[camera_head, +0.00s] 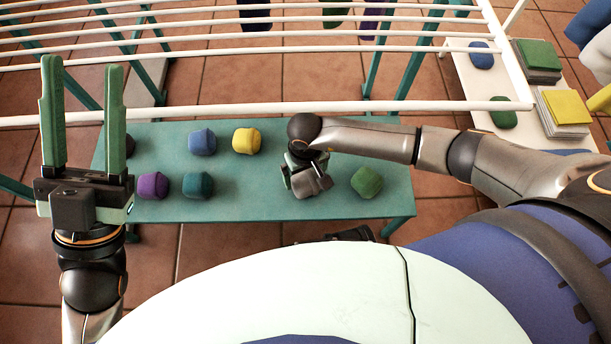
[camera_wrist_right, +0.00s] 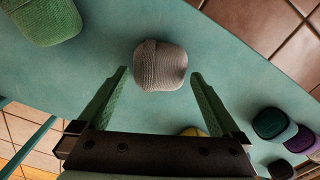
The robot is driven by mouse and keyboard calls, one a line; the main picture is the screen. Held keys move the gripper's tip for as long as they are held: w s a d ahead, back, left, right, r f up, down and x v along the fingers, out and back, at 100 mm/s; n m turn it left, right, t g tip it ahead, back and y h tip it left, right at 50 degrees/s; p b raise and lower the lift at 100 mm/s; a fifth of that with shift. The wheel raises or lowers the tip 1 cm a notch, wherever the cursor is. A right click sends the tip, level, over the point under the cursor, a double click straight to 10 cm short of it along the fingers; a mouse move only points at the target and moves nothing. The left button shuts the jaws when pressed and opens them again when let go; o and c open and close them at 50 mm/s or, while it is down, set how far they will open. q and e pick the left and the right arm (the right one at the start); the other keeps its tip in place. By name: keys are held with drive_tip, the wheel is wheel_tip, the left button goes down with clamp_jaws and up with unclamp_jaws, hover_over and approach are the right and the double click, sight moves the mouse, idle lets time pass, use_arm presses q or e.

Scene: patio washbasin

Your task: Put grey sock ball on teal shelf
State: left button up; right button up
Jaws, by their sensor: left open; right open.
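The grey sock ball (camera_wrist_right: 161,66) rests on the teal shelf (camera_wrist_right: 225,55) in the right wrist view. It lies between and just beyond the tips of my right gripper (camera_wrist_right: 160,76), which is open. Whether the fingers touch it I cannot tell. In the head view the teal shelf (camera_head: 250,207) is below the white rails, and my right wrist reaches down over it, hiding the grey ball. My left gripper (camera_head: 82,68) is open and empty, pointing up at the shelf's left end.
Blue (camera_head: 202,142), yellow (camera_head: 246,140), purple (camera_head: 153,185), dark teal (camera_head: 198,185) and green (camera_head: 367,182) sock balls sit on the teal shelf. White rails (camera_head: 250,110) cross behind it. A white shelf (camera_head: 470,85) with folded cloths (camera_head: 565,107) stands at right.

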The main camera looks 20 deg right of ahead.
sight(305, 180)
wheel_tip(305, 180, up, 4)
drive_tip(key=shift+r+p, duration=0.1)
drive_tip(key=shift+p, duration=0.45)
